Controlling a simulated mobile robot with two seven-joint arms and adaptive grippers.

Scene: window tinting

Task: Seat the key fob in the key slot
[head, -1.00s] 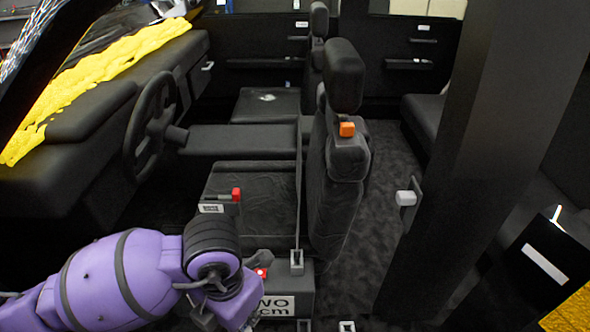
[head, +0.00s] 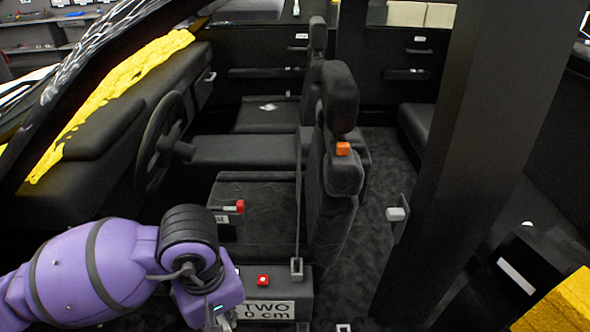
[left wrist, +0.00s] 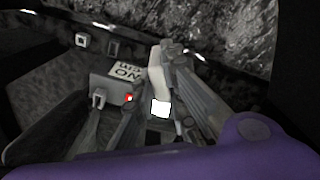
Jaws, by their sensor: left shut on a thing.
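My left gripper (head: 222,320) is at the bottom of the head view, beside the labelled black box at the seat's foot. In the left wrist view its fingers (left wrist: 157,95) are shut on a pale upright block with a bright white lower face, which looks like the key fob (left wrist: 157,75). The fob is hidden in the head view. A red button-like piece (head: 262,281) sits on top of the labelled box; it also shows in the left wrist view (left wrist: 129,97). I cannot make out the key slot for certain. My right gripper is out of view.
The box carries a white label (head: 262,311). A grey buckle (head: 297,268) stands right of the red piece. The front seat (head: 334,180) and a thick black pillar (head: 485,140) stand to the right. The steering wheel (head: 160,145) is behind my arm. Dark carpet lies clear between seat and pillar.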

